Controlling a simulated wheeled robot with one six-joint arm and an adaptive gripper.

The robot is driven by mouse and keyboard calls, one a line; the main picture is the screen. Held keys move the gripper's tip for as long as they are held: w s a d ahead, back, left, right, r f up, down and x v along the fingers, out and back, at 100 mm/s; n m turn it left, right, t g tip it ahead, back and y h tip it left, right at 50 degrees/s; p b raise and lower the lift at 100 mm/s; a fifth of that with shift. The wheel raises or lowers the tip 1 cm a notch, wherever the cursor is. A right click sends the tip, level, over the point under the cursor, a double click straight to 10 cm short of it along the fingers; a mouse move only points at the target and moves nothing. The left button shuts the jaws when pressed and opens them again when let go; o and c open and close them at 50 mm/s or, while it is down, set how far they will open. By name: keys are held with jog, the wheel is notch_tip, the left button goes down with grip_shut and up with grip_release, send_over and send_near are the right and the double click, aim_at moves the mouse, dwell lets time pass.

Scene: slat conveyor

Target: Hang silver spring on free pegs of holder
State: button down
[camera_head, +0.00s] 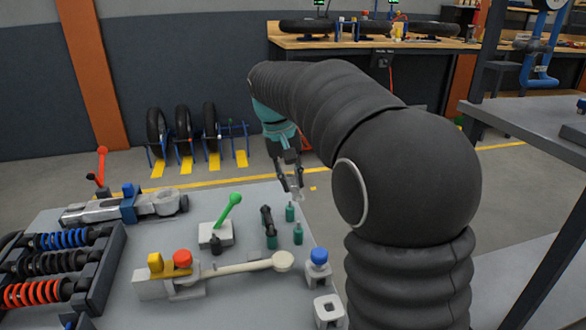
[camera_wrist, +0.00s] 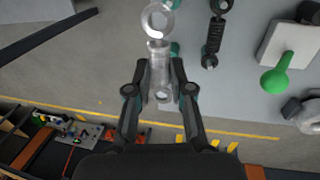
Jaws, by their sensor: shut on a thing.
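My gripper (camera_head: 291,188) hangs over the far right part of the grey table. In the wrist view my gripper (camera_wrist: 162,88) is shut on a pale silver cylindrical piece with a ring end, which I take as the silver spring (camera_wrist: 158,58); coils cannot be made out. In the head view only a small pale bit of it shows between the fingertips. A dark rack, seemingly the holder (camera_head: 100,277), stands at the left with a blue spring (camera_head: 62,238) and a red spring (camera_head: 35,292) lying across it, and dark ones between. Its free pegs cannot be made out.
Teal pegs (camera_head: 298,235) and a black spring piece (camera_head: 267,222) stand below my gripper. A metal tool (camera_head: 135,205) lies behind.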

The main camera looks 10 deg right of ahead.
jog(key=shift+f+b, duration=2.7)
jog(key=shift+f, duration=0.25)
jog(key=shift+f+b, duration=0.6)
jog(key=shift+f, duration=0.55)
jog(key=c, duration=1)
grip_release()
jog(key=shift+o, duration=0.2)
jog(key=shift+r, duration=0.1)
notch_tip(320, 180, up, 12)
jog(key=a, duration=0.2)
jog(key=shift+a+f, duration=0.15)
jog(key=shift+f, duration=0.05)
